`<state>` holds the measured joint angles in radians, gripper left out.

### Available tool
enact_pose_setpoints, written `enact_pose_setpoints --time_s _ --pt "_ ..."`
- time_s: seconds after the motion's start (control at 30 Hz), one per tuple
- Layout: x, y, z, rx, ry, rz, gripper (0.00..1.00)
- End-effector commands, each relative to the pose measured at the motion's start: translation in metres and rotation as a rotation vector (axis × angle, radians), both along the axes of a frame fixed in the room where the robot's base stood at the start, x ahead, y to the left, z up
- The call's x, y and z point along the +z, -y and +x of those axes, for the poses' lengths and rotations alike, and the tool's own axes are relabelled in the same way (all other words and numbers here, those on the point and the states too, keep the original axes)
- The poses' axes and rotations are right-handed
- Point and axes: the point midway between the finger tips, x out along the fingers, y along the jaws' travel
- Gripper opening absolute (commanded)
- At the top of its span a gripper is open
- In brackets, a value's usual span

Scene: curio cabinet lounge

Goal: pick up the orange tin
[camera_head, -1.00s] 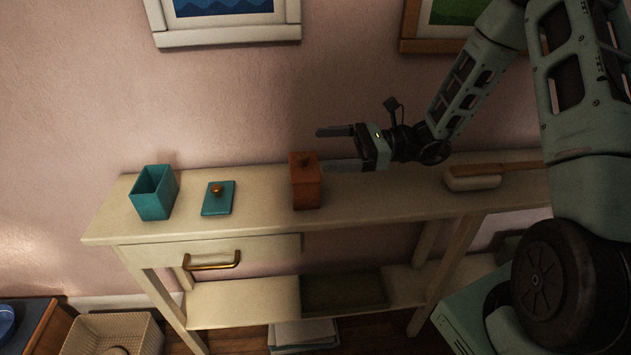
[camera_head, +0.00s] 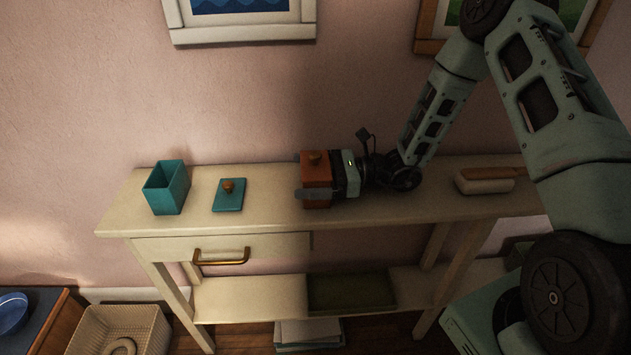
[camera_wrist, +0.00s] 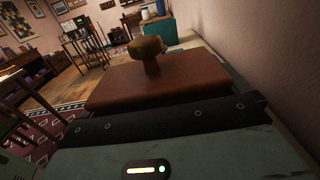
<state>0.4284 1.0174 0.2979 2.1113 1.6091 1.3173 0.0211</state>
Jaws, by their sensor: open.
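The orange tin (camera_head: 316,170) is a square box with a knobbed lid, upright on the cream console table (camera_head: 262,208). In the wrist view the tin's lid (camera_wrist: 160,80) and knob fill the middle, just beyond my gripper's palm. My gripper (camera_head: 313,183) reaches in from the right at the tin's height. Its jaws are open, with one finger along the tin's front face and the other mostly hidden behind it. Whether the fingers touch the tin cannot be told.
A teal open box (camera_head: 166,188) and its teal lid (camera_head: 229,195) with a knob lie on the table to the left. A brush (camera_head: 487,180) lies at the right. A brass-handled drawer (camera_head: 221,258) and a dark green tray (camera_head: 350,291) are below. The wall is close behind.

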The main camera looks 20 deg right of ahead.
Motion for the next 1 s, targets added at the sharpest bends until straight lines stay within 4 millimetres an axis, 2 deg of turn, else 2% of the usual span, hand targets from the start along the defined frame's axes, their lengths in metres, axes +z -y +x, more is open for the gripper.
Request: enact_pose_setpoints --time_s 0.23,0.27,0.37,0.4,0.73,0.87,1.0 --pt "0.0 -0.002 0.001 -0.001 -0.001 0.0 1.0" --pt "0.0 -0.002 0.001 -0.001 -0.001 0.0 0.94" --pt "0.0 -0.002 0.001 -0.001 -0.001 0.0 0.67" --pt "0.0 -0.002 0.001 -0.001 -0.001 0.0 0.65" --pt "0.007 -0.002 0.001 -0.001 0.001 0.002 0.65" --pt "0.027 -0.001 0.001 -0.002 0.003 0.001 0.65" --pt "0.056 -0.001 0.001 -0.001 0.004 0.0 0.65"
